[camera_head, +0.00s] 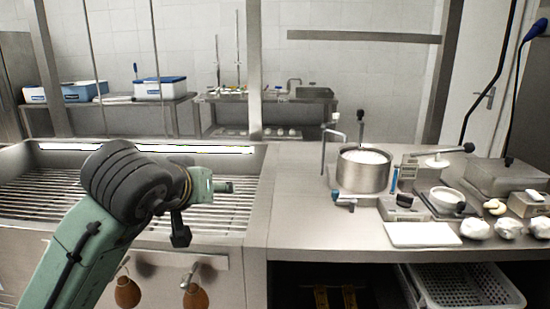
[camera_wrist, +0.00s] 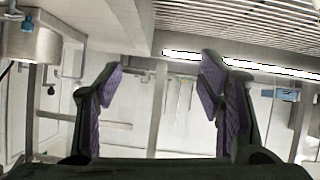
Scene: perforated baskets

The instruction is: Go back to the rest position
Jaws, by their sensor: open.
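My gripper (camera_wrist: 160,78) is open in the wrist view, with its two purple-padded fingers spread wide and nothing between them. In the head view my green and black arm rises from the lower left, and its wrist end is over the slatted grill (camera_head: 50,195). The fingers are mostly hidden behind the wrist there. The gripper is left of the steel counter (camera_head: 310,232) and apart from the things on it.
A steel pot (camera_head: 362,172), a white board (camera_head: 420,234), a white bowl (camera_head: 446,198) and several wrapped lumps crowd the right counter. A perforated basket (camera_head: 505,293) sits below it. The counter's left front is clear. Thin vertical rods stand behind the grill.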

